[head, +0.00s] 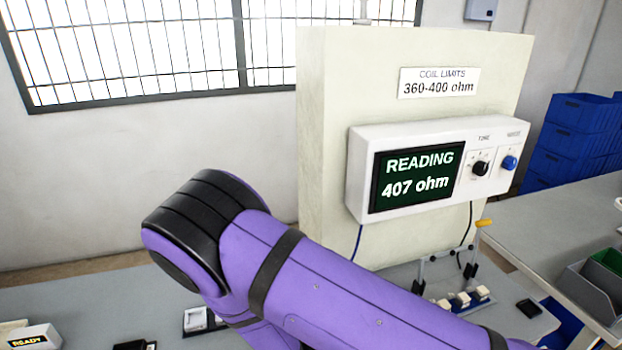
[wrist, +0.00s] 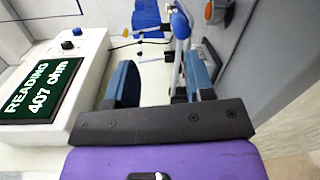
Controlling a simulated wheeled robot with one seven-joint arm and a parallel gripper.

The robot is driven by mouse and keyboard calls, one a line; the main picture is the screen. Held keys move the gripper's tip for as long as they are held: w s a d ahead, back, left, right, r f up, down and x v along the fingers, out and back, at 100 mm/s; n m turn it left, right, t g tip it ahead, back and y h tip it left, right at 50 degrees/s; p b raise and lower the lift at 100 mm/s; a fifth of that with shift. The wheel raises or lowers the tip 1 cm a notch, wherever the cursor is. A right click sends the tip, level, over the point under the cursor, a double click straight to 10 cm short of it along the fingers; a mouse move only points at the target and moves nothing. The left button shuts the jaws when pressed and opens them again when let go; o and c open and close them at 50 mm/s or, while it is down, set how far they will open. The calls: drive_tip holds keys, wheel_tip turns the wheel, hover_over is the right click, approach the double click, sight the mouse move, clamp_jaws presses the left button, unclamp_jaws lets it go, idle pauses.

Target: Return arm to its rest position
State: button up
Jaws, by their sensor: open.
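My purple arm with black joint covers crosses the lower middle of the head view and runs out at its lower right. My gripper is outside the head view. In the wrist view my gripper (wrist: 160,72) shows its two blue fingers spread apart, with nothing held between them. The white meter (wrist: 78,75) is left of the fingers there. A metal stand with a blue part (wrist: 181,26) shows beyond the right finger; I cannot tell how far away it is.
The meter (head: 490,140) reads 407 ohm, under a sign (head: 438,83) saying 360-400 ohm. A fixture with a yellow handle (head: 484,223) and small white blocks (head: 463,299) stands below. Blue crates (head: 575,140) and grey bins (head: 590,291) are at right. A "READY" box (head: 36,337) is lower left.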

drive_tip(key=d+r+m+g+y, duration=0.15)
drive_tip(key=r+y, duration=0.25)
drive_tip(key=r, duration=0.5)
drive_tip(key=w+d+r+m+g+y, duration=0.1)
drive_tip(key=d+r+g+y, duration=0.25)
drive_tip(key=r, duration=0.55)
drive_tip(key=d+r+m+g+y, duration=0.15)
drive_tip(key=r+y, duration=0.25)
drive_tip(key=r, duration=0.5)
drive_tip(key=s+d+r+t+y, duration=0.2)
drive_tip(key=s+d+r+t, duration=0.2)
drive_tip(key=s+r, duration=0.2)
drive_tip(key=s+d+r+t+y, duration=0.3)
drive_tip(key=s+d+r+t, duration=0.1)
drive_tip(key=r, duration=0.7)
drive_tip(key=s+d, duration=0.1)
drive_tip(key=s, duration=0.1)
drive_tip(key=shift+s+d+m, duration=0.15)
drive_tip(key=shift+s+m, duration=0.15)
